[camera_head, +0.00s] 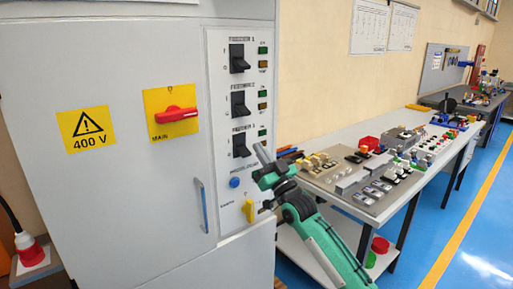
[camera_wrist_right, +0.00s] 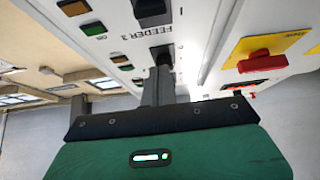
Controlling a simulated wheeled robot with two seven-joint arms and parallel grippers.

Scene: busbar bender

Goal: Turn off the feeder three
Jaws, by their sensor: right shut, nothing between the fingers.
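The feeder three switch (camera_head: 241,144) is the lowest of the black toggle switches on the cabinet's light panel. My right gripper (camera_head: 260,152) is shut and empty, in front of the panel just right of and below this switch. In the wrist view, which looks upside down, a feeder label shows with a black switch (camera_wrist_right: 152,10) above it. The shut fingers (camera_wrist_right: 160,85) point at another black switch (camera_wrist_right: 162,55); I cannot tell whether they touch it. The green lamp (camera_wrist_right: 93,28) looks brighter than the amber one. My left gripper is out of view.
Feeder two (camera_head: 241,104) and feeder one (camera_head: 238,58) switches are above. A blue button (camera_head: 235,183) and yellow knob (camera_head: 248,211) are below. The red main handle (camera_head: 175,114) is left, the door handle (camera_head: 202,205) lower. A cluttered workbench (camera_head: 330,215) stands right.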

